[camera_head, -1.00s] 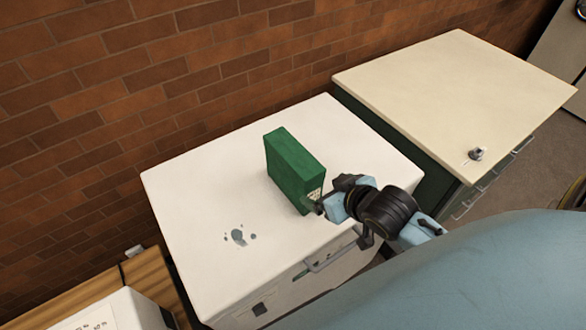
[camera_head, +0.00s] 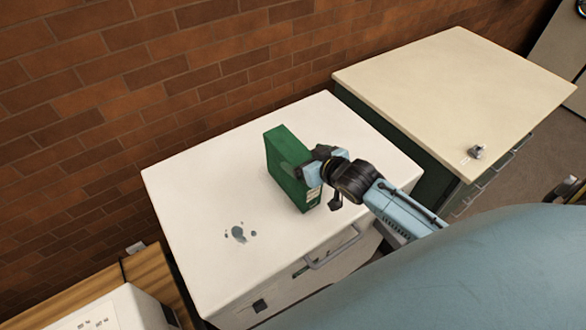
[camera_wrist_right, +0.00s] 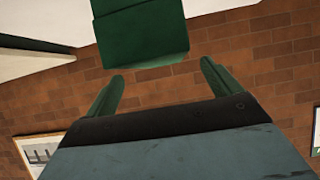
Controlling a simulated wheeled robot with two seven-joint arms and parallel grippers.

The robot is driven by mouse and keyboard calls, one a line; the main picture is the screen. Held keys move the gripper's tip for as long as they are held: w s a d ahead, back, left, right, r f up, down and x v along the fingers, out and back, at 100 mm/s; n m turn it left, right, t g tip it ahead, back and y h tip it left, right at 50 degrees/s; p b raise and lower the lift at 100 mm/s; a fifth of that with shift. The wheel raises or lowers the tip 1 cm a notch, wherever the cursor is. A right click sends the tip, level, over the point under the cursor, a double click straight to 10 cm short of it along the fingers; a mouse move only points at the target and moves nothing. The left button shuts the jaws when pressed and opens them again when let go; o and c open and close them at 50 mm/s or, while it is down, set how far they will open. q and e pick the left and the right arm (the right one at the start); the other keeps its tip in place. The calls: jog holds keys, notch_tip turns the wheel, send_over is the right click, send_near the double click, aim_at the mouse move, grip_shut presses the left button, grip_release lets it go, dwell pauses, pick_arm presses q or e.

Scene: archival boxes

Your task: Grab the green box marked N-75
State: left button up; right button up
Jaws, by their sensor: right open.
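The green box (camera_head: 281,153) stands upright on the white cabinet top. A pale label shows low on its narrow front face, but I cannot read its marking. My right gripper (camera_head: 304,170) is at the box's right side and hides part of that side. In the right wrist view the green box (camera_wrist_right: 140,35) lies ahead of my open right gripper (camera_wrist_right: 160,82), in line with the gap between its two fingers. The gap looks empty, and I cannot tell whether a fingertip touches the box. My left gripper is not in view.
A brick wall (camera_head: 150,90) runs behind.

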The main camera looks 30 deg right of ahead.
aim_at(296, 152)
jog(key=shift+p+x, duration=0.35)
jog(key=shift+x, duration=2)
jog(key=shift+r, duration=0.15)
jog(key=c, duration=1.9)
jog(key=shift+w+r, duration=0.1)
jog(key=shift+r, duration=0.05)
grip_shut()
